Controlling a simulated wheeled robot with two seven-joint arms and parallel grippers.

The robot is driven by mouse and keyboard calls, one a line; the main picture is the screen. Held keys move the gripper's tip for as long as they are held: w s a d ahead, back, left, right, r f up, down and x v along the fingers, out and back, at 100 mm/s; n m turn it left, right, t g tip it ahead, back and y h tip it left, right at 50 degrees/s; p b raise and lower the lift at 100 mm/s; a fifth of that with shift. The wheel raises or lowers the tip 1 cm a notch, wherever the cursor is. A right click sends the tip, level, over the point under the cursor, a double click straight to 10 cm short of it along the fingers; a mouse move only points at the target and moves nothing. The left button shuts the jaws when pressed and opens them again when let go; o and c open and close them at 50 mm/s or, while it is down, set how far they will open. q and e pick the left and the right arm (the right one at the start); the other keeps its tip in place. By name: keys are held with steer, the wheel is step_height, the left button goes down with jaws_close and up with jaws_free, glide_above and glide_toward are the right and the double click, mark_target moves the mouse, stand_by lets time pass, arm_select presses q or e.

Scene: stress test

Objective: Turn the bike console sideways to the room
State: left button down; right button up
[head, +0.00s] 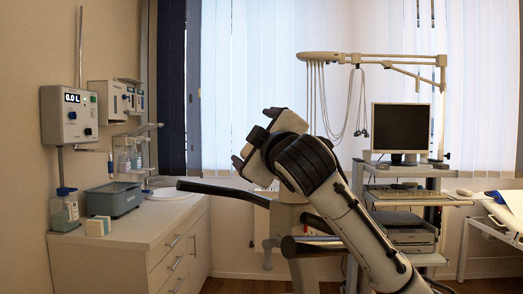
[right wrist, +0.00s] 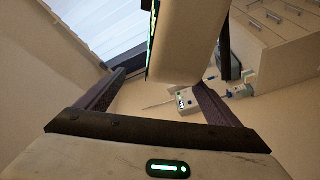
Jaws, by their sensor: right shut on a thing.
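The bike console (right wrist: 190,45) is a beige box with rounded edges. In the right wrist view it lies between my fingers, and its green-lit screen side faces left, seen nearly edge-on. My right gripper (head: 257,147) is shut on it at the top of the exercise bike (head: 280,222) in the head view. There the console sits tilted, largely hidden behind my gripper and wrist, and its screen does not show. The bike's dark handlebar (head: 222,190) reaches out to the left below it. My left gripper is not in view.
A counter (head: 125,238) with a grey box (head: 113,199) and bottles stands at the left, under wall-mounted devices (head: 69,115). A cart (head: 405,185) with a monitor (head: 400,128) and hanging leads stands behind my right arm. A bed (head: 505,210) is at the right edge.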

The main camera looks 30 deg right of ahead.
steer(key=a+b+v, duration=0.1)
steer(key=b+v, duration=0.1)
steer(key=v, duration=0.8)
steer(key=shift+s+f, duration=0.15)
steer(key=shift+f, duration=0.2)
stand_by(0.3)
stand_by(0.4)
steer(key=shift+c, duration=0.2)
